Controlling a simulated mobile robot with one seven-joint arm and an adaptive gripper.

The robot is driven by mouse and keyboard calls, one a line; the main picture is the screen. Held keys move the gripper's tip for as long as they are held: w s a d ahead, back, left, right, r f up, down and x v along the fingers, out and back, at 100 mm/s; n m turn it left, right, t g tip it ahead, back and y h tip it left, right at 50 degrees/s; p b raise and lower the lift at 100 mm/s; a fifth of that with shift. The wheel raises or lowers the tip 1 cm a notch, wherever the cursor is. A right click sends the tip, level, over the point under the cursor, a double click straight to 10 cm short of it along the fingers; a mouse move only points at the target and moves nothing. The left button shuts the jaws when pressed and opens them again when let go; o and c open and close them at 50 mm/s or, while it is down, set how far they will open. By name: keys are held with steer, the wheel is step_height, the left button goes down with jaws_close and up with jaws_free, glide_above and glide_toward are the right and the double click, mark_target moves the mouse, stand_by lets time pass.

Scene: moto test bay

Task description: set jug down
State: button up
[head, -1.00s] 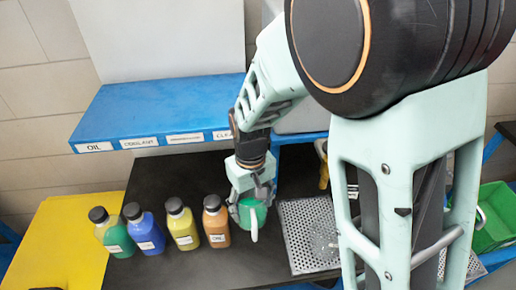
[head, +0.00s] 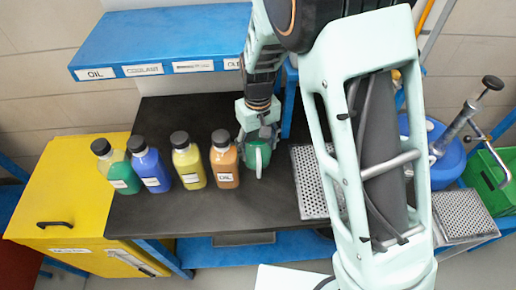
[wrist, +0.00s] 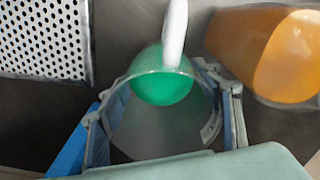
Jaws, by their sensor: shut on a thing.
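The green jug (head: 257,158) with a pale handle is at the dark bench top, just right of the orange bottle. My gripper (head: 260,138) is above and around it, shut on it. In the wrist view the jug (wrist: 165,88) sits between the two fingers of my gripper (wrist: 165,110), its white handle pointing to the top of the picture. The jug looks upright. I cannot tell whether its base touches the bench.
The orange bottle (head: 224,160) stands close beside the jug, with yellow (head: 187,162), blue (head: 150,165) and green (head: 120,170) bottles further left. A perforated metal plate (head: 312,182) lies to the right. A blue labelled shelf (head: 165,40) is behind. Dark bench (head: 200,215) in front is clear.

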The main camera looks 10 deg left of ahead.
steer(key=shift+r, duration=0.1)
steer(key=shift+f, duration=0.2)
steer(key=o, duration=1.1)
